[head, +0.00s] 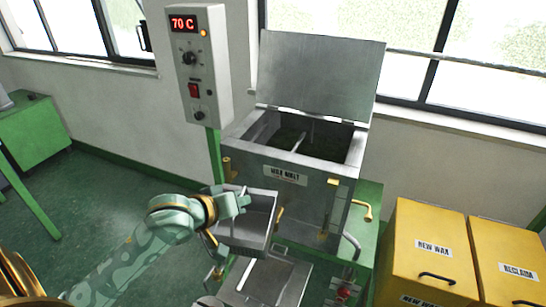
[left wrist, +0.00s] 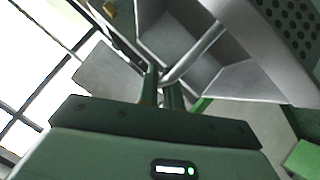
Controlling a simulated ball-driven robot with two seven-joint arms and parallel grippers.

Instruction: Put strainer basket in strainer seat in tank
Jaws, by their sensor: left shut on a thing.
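The strainer basket (head: 262,202) is an open grey metal box in the head view, in front of the tank and below its rim. My left gripper (head: 244,201) is shut on it at its upper edge or handle; the fingers also show in the left wrist view (left wrist: 162,97), closed at a thin metal bar (left wrist: 195,55). A perforated metal face (left wrist: 288,18) shows at that view's top right. The tank (head: 262,166), labelled WAX MELT, stands open at the top. Its inside is dark with a pale bar (head: 298,142) across it; I cannot make out the strainer seat. My right gripper is not in view.
The tank's lid (head: 318,75) stands raised at the back. A control box (head: 203,65) reading 70 C stands left of the tank. Brass fittings (head: 362,211) stick out from the tank's side. Yellow bins (head: 425,245) stand at the right. A metal tray (head: 265,281) lies below the basket.

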